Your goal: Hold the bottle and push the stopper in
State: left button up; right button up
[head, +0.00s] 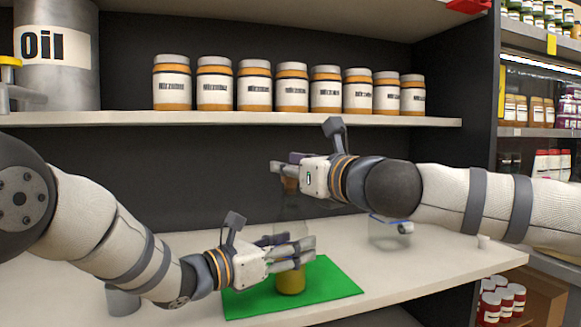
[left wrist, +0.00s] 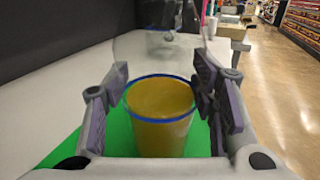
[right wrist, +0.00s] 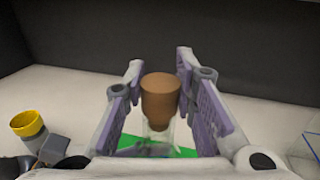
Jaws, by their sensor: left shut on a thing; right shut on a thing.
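The clear bottle with yellow liquid (head: 291,281) stands upright on a green mat (head: 340,283). My left gripper (head: 300,252) is shut around the bottle's body from the left. The left wrist view shows the bottle (left wrist: 160,120) between its pads, with a blue ring at the liquid's top. My right gripper (head: 283,170) is above the bottle, shut on the brown stopper (right wrist: 160,98). The stopper is upright, its narrow end down over the bottle's clear neck (right wrist: 158,142). I cannot tell whether its tip is inside the neck.
A grey cylinder (head: 122,301) is at the left. Several jars (head: 254,85) and an oil can (head: 57,55) stand on the shelf above.

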jog(key=shift+f, duration=0.7)
jog(key=o, duration=0.9)
jog(key=v, duration=1.2)
jog(key=shift+f, duration=0.1)
pick_arm(q)
jog(key=o, duration=1.5)
